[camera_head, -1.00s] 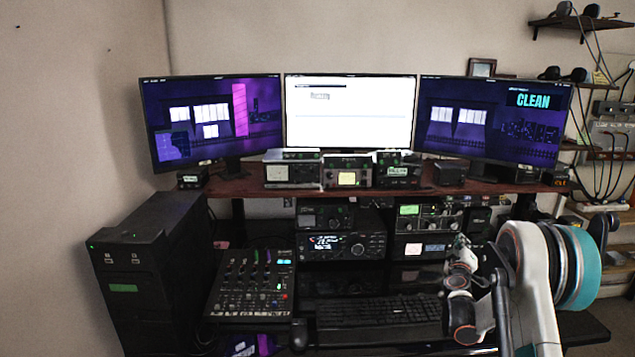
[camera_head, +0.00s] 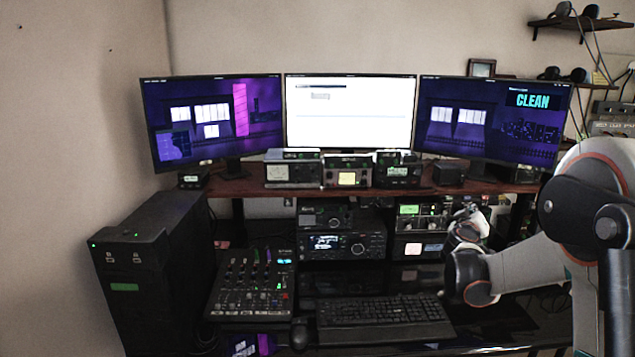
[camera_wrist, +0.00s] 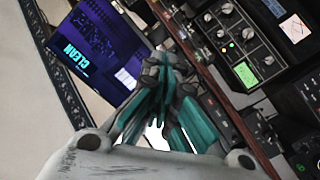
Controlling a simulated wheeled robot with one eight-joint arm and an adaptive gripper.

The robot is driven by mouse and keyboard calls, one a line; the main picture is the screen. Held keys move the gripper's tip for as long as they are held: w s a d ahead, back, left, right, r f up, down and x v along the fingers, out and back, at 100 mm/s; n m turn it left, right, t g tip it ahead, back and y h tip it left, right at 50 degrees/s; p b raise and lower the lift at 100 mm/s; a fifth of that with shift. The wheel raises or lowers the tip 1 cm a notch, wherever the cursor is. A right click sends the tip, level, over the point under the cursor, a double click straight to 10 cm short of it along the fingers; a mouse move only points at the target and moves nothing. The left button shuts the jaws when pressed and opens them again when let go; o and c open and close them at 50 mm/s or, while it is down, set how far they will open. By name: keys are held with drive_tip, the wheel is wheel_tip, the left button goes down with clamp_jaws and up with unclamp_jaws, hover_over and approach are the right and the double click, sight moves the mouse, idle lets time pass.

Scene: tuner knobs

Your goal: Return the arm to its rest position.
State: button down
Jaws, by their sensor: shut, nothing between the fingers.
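My gripper (camera_head: 466,222) is in front of the radio gear under the shelf, right of centre in the head view. In the wrist view my gripper (camera_wrist: 168,72) shows its grey-teal fingers brought together, with nothing between them. It appears clear of the equipment. My arm fills the right side of the head view, with its bent joint close to the camera.
A desk shelf (camera_head: 405,190) carries small radio units and three monitors, the right one (camera_head: 492,120) reading CLEAN. Below are a radio (camera_head: 345,246), a mixer (camera_head: 250,287) and a keyboard (camera_head: 380,314). A black tower (camera_head: 150,275) stands left. Wall shelves (camera_head: 585,22) are upper right.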

drive_tip(key=s+a+r+m+g+y, duration=0.15)
drive_tip(key=s+a, duration=0.35)
drive_tip(key=s, duration=0.5)
drive_tip(key=s+a+r+m+g+y, duration=0.1)
drive_tip(key=s+a+r+g+y, duration=0.2)
drive_tip(key=s, duration=0.8)
drive_tip(key=s+a+f+y, duration=0.1)
drive_tip(key=s+a+f, duration=0.2)
drive_tip(key=s+a, duration=0.2)
drive_tip(key=s+a+f+n+g+y, duration=0.1)
drive_tip(key=s+a, duration=0.4)
drive_tip(key=s, duration=0.5)
drive_tip(key=s+a+f+g+y, duration=0.1)
drive_tip(key=s+a+f+y, duration=0.2)
drive_tip(key=s+a+f, duration=0.2)
drive_tip(key=s+a, duration=0.1)
drive_tip(key=s, duration=0.2)
drive_tip(key=shift+s+f, duration=0.15)
drive_tip(key=shift+f, duration=0.1)
drive_tip(key=shift+n, duration=0.25)
